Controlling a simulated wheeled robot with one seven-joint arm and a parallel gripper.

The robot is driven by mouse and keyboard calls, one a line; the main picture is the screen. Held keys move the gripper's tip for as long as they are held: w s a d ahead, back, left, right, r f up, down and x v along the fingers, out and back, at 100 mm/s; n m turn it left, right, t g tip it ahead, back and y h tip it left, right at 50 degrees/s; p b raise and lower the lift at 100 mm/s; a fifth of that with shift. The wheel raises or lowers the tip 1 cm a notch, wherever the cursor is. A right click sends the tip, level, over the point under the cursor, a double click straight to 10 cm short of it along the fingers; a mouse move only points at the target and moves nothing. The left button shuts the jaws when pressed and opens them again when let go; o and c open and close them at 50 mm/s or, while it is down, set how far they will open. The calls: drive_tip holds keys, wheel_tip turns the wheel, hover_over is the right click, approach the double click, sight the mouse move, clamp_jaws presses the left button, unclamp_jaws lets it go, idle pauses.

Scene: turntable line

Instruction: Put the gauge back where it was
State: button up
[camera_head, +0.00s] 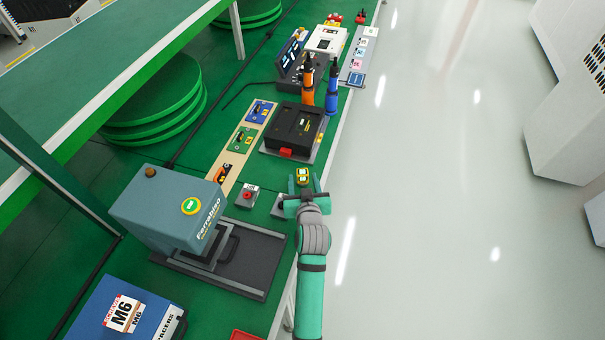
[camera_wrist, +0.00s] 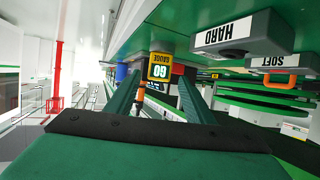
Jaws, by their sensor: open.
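The gauge (camera_head: 303,175) is a small yellow block near the bench's front edge. My gripper (camera_head: 303,184) is open, with green fingers spread wide. In the wrist view the gauge appears between the fingertips (camera_wrist: 159,78), with a visible gap on each side. I cannot tell whether the gauge rests on anything, as my gripper hides what is below it.
A black case (camera_head: 295,130) with a red latch, an orange tool (camera_head: 307,85) and a blue tool (camera_head: 332,92) stand beyond.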

drive_tip(key=v, duration=0.6)
drive_tip(key=shift+s+r, duration=0.1)
drive_tip(key=shift+s, duration=0.1)
idle(0.4)
